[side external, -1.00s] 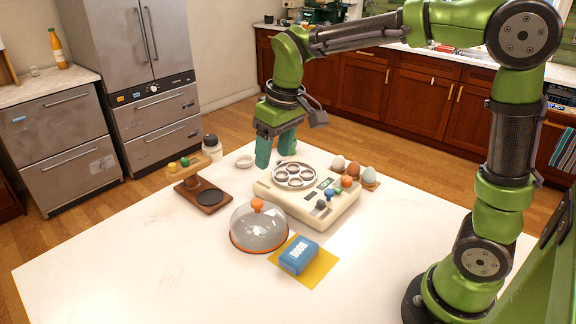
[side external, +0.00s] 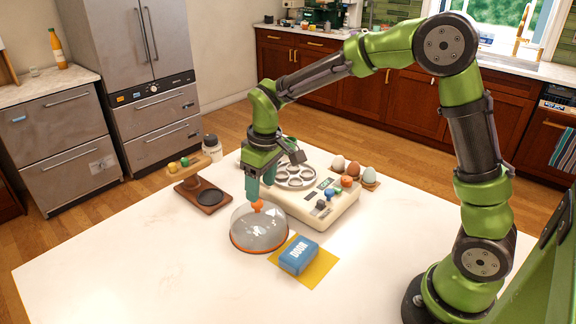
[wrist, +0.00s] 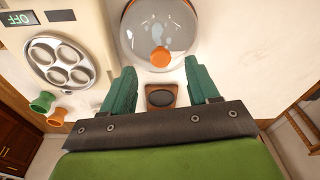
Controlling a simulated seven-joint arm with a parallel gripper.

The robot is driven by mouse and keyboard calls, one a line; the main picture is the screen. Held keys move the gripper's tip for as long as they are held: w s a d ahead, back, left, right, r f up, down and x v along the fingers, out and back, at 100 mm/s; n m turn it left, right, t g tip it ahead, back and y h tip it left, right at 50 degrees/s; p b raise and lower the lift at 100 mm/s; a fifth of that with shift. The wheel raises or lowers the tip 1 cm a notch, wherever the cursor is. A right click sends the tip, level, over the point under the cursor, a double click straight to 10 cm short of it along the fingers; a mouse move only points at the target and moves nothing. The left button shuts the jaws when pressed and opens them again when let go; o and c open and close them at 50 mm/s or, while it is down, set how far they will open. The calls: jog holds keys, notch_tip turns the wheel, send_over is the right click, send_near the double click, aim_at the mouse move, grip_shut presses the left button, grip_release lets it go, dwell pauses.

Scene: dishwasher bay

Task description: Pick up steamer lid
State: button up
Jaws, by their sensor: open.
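The steamer lid (side external: 258,234) is a clear dome with an orange rim and an orange knob. It sits on the white table in front of the cream egg cooker. It also shows at the top of the wrist view (wrist: 160,36), with its knob (wrist: 160,57) between the lines of my fingers. My gripper (side external: 260,196) points down just above the knob in the side view. Its green fingers (wrist: 161,80) are open and empty, one on each side of the knob's line. Whether they touch the lid cannot be told.
The cream egg cooker (side external: 345,208) with knobs and a metal egg tray (side external: 295,176) stands right behind the lid. A blue box (side external: 299,255) lies on a yellow mat (side external: 322,272) at the lid's right. A wooden stand (side external: 214,199) is at the left. The front table is clear.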

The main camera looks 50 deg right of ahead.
aim_at(258, 217)
jog(key=f, duration=0.2)
jog(key=w+f, duration=0.1)
jog(key=f, duration=0.2)
jog(key=shift+w+a+f, duration=0.1)
jog(key=shift+w, duration=0.1)
grip_shut()
